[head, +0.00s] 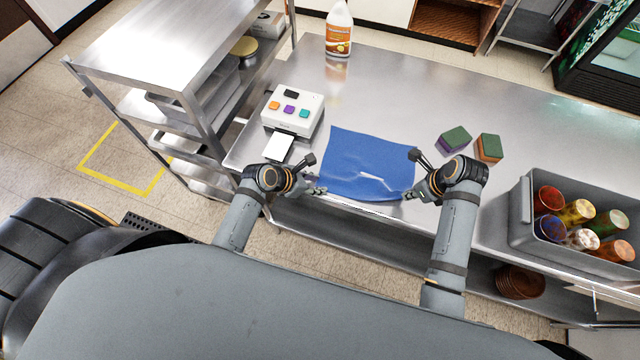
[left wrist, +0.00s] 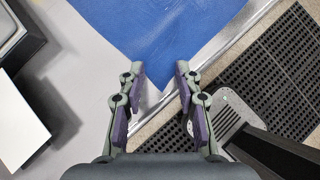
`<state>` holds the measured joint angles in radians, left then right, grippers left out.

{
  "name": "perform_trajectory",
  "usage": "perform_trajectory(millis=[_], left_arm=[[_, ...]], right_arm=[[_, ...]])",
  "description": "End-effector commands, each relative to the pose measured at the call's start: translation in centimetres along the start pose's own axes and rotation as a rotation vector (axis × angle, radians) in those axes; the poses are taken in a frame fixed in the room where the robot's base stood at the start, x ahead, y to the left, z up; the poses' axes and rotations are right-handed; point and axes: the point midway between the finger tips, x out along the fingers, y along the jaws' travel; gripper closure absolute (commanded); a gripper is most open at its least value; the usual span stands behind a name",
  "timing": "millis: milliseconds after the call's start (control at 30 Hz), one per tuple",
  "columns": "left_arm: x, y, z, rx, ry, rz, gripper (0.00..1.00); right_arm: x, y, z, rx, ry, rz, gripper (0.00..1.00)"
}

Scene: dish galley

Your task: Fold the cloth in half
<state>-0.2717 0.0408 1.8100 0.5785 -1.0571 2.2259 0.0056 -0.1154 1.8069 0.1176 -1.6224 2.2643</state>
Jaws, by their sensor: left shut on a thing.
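The blue cloth (head: 365,160) lies spread on the steel counter, with small wrinkles near its front edge. My left gripper (head: 318,191) is at the cloth's front left corner. In the left wrist view the cloth (left wrist: 160,30) narrows to a corner between the fingers of the left gripper (left wrist: 158,82), which is shut on it. My right gripper (head: 409,194) is at the cloth's front right corner. Its fingertips are too small to tell whether they are open or hold the cloth.
A white box with coloured buttons (head: 292,112) and a white card (head: 278,147) are left of the cloth. Two sponges (head: 455,139) (head: 489,148) lie to its right. A grey bin (head: 520,215) with several cups stands further right. A bottle (head: 339,30) stands at the back.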

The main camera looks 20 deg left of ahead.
Motion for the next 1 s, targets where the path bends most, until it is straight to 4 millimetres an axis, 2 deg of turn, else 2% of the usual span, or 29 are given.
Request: perform_trajectory(millis=[400, 767, 1000], left_arm=[[0.1, 0.1, -0.3, 0.002, 0.008, 0.002, 1.00], [-0.1, 0.0, -0.2, 0.002, 0.007, 0.001, 1.00], [-2.9, 0.1, 2.3, 0.003, 0.003, 0.002, 1.00]], right_arm=[[0.1, 0.0, 0.0, 0.000, 0.000, 0.000, 1.00], [0.1, 0.0, 0.0, 0.000, 0.000, 0.000, 1.00], [0.1, 0.0, 0.0, 0.000, 0.000, 0.000, 1.00]])
